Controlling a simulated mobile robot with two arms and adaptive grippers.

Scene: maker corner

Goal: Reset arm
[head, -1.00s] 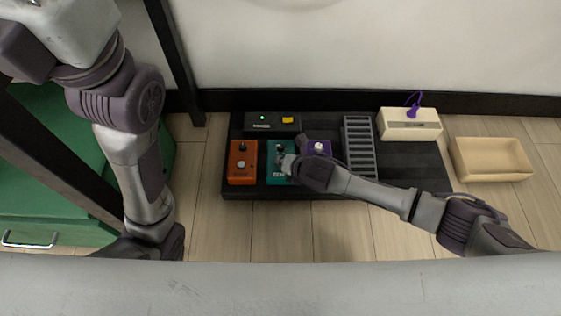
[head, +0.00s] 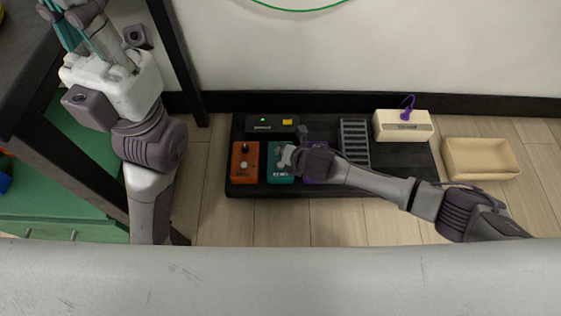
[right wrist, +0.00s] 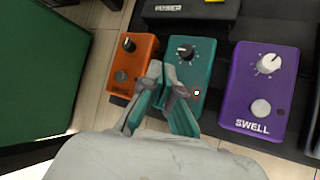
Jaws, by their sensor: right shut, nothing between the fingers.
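My right gripper (head: 287,158) is over the teal pedal (head: 280,174) on the black pedalboard (head: 400,181). In the right wrist view the fingers (right wrist: 161,78) are together and empty, in front of the teal pedal (right wrist: 203,62). They hide part of it; I cannot tell whether they touch it. My left gripper (head: 72,22) is at the upper left of the head view, pointing up, its tips at the picture's edge. Its opening is unclear.
An orange pedal (head: 244,163) and a purple SWELL pedal (right wrist: 260,90) flank the teal one. A black box (head: 270,125), a ridged grey pedal (head: 354,142) and a cream box (head: 403,125) are also there. A tan tray (head: 481,159) sits right on the floor. A green cabinet (head: 75,160) stands left.

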